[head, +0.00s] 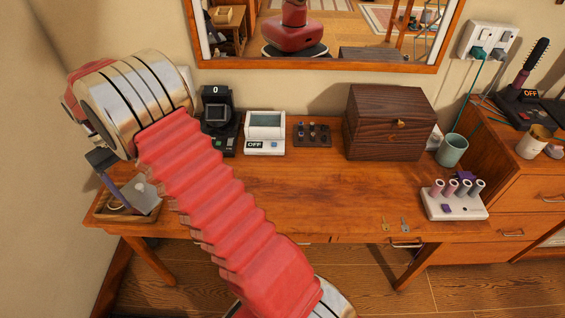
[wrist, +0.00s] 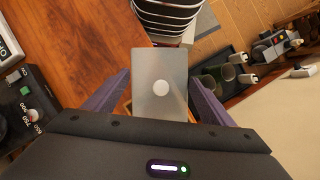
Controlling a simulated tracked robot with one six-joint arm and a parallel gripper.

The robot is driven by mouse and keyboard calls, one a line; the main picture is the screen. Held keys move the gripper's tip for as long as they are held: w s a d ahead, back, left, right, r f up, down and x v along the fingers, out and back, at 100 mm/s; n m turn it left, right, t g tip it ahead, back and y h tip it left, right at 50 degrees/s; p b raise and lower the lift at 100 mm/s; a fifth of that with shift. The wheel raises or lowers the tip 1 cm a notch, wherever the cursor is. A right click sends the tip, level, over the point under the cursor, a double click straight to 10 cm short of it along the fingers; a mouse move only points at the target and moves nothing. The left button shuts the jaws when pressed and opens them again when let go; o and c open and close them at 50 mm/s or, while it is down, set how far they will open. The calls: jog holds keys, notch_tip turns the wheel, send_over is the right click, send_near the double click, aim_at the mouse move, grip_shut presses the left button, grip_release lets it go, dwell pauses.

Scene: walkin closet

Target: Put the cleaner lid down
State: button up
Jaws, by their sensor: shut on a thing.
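The cleaner lid is a flat grey, slightly see-through plate with a round white knob (wrist: 165,88). My gripper (wrist: 157,97) is shut on it, with one purple finger at each side. In the head view the lid (head: 141,192) hangs tilted at the desk's left end, over or near a small wooden tray (head: 127,214). I cannot tell whether the lid touches the tray. A white device marked OFF (head: 265,133), which looks like the cleaner, stands at the back of the desk. My arm hides part of the desk.
A black device reading 0 (head: 216,115) stands left of the white one. A dark pad with small items (head: 312,134), a wooden box (head: 388,122), a green cup (head: 451,150) and a white rack (head: 454,205) are further right. The desk's middle (head: 300,190) is clear.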

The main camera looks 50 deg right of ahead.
jog(key=shift+a, duration=0.1)
